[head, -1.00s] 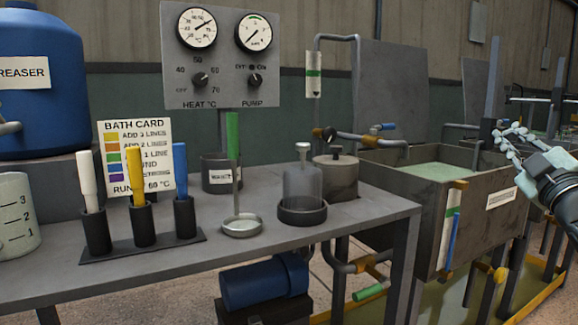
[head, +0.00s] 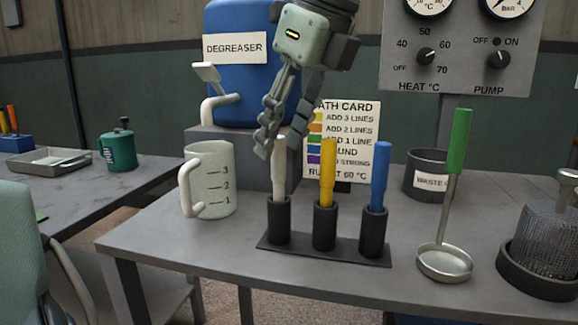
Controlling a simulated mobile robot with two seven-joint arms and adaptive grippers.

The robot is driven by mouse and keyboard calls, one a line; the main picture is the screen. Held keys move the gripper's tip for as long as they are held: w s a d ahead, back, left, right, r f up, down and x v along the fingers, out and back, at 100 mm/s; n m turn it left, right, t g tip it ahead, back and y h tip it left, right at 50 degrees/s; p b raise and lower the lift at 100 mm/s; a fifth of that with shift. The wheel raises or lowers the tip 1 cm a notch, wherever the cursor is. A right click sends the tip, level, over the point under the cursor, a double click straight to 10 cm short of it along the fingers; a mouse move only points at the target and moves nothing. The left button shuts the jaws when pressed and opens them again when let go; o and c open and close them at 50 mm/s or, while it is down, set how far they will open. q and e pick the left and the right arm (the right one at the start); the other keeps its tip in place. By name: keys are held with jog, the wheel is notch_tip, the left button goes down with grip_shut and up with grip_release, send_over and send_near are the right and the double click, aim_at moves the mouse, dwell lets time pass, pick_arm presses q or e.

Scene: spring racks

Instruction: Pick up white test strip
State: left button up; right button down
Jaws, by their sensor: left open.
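The white test strip (head: 280,175) stands upright in the left black cup of a three-cup holder (head: 325,248) on the grey bench. A yellow strip (head: 328,170) and a blue strip (head: 380,175) stand in the other two cups. My left gripper (head: 280,138) comes down from above, open, with its fingers pointing down. Its fingertips are at the top of the white strip, and one overlaps its upper left side in the picture. I cannot tell whether they touch. My right gripper is out of view.
A measuring jug (head: 214,185) stands left of the holder, with the blue degreaser drum (head: 232,105) behind. The bath card (head: 350,120) is close behind the strips. A green-handled ladle (head: 446,262) and a waste cup (head: 428,160) are to the right.

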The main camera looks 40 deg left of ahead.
aim_at(279, 191)
pick_arm(q)
jog(key=x, duration=0.7)
jog(key=shift+w+a, duration=0.2)
jog(key=shift+w, duration=0.1)
jog(key=shift+r, duration=0.1)
jog(key=c, duration=1)
